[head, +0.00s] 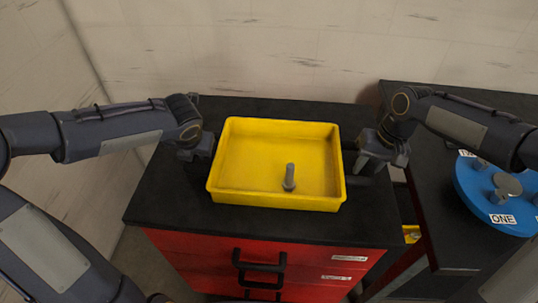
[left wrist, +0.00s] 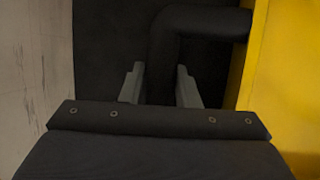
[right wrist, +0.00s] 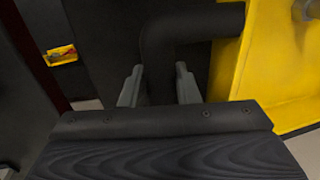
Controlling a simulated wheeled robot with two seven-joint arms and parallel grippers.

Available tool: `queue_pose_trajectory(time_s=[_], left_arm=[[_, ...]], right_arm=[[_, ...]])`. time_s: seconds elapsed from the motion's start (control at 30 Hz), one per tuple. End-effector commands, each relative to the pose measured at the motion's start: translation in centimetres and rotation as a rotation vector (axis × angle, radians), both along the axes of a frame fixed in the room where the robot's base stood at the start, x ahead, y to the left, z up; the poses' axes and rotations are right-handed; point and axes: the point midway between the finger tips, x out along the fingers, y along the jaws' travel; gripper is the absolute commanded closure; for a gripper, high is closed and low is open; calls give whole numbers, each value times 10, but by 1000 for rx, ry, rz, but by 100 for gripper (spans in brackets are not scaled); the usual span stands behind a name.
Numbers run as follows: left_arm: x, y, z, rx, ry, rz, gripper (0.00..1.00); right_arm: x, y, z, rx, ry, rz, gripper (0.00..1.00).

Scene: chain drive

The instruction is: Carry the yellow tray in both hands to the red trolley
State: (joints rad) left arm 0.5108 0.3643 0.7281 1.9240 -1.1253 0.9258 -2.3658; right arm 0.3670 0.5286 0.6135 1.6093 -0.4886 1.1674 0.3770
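The yellow tray (head: 265,160) is level over the black top of a red drawer unit (head: 215,250), which looks like the red trolley. I cannot tell whether it rests on the top or hangs just above it. A grey bolt (head: 289,177) stands upright inside. My left gripper (left wrist: 160,88) has its fingers closed around the dark handle (left wrist: 190,20) on the tray's left side. My right gripper (right wrist: 160,88) has its fingers closed around the matching handle (right wrist: 205,20) on the right side. In the head view the fingertips are mostly hidden.
A black bench (head: 425,200) stands close on the right and carries a blue disc (head: 470,190) labelled "ONE". A small yellow bin (right wrist: 61,55) sits low in the gap between them. A pale wall (head: 280,45) rises behind. The black top is bare around the tray.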

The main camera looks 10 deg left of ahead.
Motion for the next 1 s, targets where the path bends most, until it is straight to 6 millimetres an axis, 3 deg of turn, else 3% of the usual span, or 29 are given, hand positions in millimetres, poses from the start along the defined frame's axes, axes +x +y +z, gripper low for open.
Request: queue_pose_trajectory(time_s=[0.13, 0.47, 1.0], left_arm=[[0, 0, 1, -1, 0, 0, 53], [-1, -1, 5, -1, -1, -1, 53], [-38, -20, 94, 0, -4, -1, 53]], right_arm=[[0, 0, 1, 0, 1, 0, 53], [0, 1, 1, 1, 1, 1, 53], [0, 1, 1, 2, 1, 1, 53]])
